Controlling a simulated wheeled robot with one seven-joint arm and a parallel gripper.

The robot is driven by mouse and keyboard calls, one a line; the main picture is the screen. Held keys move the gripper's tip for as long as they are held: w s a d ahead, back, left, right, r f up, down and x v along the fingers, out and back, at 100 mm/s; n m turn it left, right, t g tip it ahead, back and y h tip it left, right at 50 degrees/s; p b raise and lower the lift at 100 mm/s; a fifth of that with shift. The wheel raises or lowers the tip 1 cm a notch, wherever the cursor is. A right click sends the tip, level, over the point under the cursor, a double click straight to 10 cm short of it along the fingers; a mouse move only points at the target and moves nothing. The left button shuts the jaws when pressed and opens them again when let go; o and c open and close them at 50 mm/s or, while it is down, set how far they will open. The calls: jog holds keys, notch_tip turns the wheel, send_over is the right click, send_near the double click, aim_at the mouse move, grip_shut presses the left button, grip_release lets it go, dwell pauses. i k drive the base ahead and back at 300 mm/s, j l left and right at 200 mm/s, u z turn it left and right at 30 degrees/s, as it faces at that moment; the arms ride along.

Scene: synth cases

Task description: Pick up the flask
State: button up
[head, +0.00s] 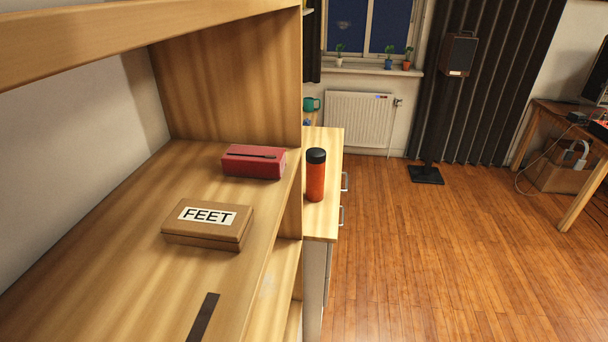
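The flask (315,178) is an orange-red cylinder with a black cap. It stands upright on a light wooden cabinet top (325,222), just right of the shelf unit's side. All of the flask's front shows, from cap to base. My gripper is not in view.
A shelf (110,225) fills the left, with a dark red case (252,162), a brown box labelled FEET (206,226) and a dark strip (203,318). A teal mug (311,104) stands behind the flask. The wooden floor (450,260) right of the cabinet is clear. A speaker stand (426,174) stands farther back.

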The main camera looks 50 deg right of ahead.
aim_at(314, 174)
jog(key=i+l+z, duration=0.3)
jog(key=l, duration=0.2)
jog(key=i+l+z, duration=0.3)
jog(key=i+l, duration=0.1)
jog(key=i, duration=0.1)
